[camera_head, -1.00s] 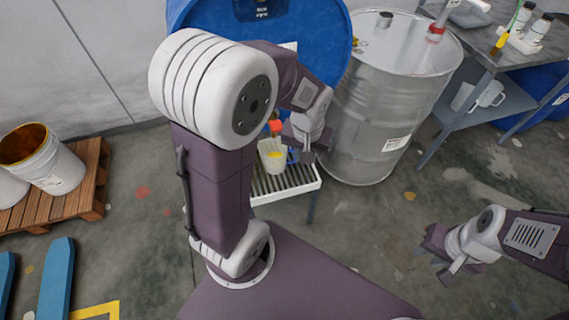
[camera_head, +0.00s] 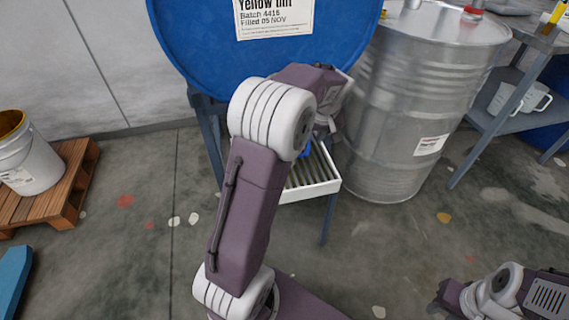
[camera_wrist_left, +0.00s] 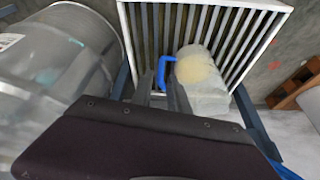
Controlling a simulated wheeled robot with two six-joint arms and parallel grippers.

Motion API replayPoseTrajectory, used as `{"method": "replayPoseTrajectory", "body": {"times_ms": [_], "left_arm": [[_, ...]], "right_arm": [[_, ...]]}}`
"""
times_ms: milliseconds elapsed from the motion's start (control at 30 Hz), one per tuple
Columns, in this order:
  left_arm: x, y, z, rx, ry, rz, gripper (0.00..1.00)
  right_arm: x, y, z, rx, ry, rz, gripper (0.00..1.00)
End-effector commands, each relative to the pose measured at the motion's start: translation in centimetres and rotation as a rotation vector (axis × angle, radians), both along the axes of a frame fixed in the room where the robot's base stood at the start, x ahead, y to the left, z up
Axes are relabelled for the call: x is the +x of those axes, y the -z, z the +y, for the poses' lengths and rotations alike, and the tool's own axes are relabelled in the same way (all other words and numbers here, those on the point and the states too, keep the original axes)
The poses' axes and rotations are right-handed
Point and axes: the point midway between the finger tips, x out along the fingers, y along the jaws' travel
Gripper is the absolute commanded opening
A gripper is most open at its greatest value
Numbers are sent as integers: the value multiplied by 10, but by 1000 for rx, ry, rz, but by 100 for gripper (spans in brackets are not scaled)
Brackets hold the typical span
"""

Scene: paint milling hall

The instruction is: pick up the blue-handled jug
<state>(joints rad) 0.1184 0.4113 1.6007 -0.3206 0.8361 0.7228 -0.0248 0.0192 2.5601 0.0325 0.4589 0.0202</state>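The jug (camera_wrist_left: 203,78) is whitish with a pale yellow inside and a blue handle (camera_wrist_left: 163,72). It stands on the slatted drip tray (camera_wrist_left: 240,14). In the head view only a bit of blue handle (camera_head: 306,150) shows; my left arm hides the rest. My left gripper (camera_wrist_left: 160,88) has its two fingers apart, with the blue handle at and between their tips; I see no clear grip on it. In the head view the left gripper is mostly hidden behind its wrist. My right gripper (camera_head: 443,302) is at the lower right, empty, fingers apart, far from the jug.
A blue drum (camera_head: 200,50) with a yellow tint label is above the tray (camera_head: 310,190). A metal drum (camera_head: 395,130) stands close to its right. A steel table (camera_head: 490,125) is further right, a pallet with a bucket (camera_head: 35,160) left. Floor in front is open.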

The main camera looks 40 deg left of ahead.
Motion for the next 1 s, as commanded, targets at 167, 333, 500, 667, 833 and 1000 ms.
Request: {"method": "replayPoseTrajectory", "body": {"times_ms": [167,333,500,667,833,1000], "left_arm": [[1,4,2,1,0,1,21],[8,32,9,0,-1,0,21],[11,36,11,0,0,0,21],[14,59,18,0,0,0,21],[21,84,27,1,-1,0,21],[23,81,27,1,0,-2,21]], "right_arm": [[0,2,0,0,0,-1,30],[0,21,0,0,0,-1,30],[0,23,0,0,0,0,30],[0,43,0,0,0,-1,30],[0,61,0,0,0,0,30],[0,57,0,0,0,0,30]]}}
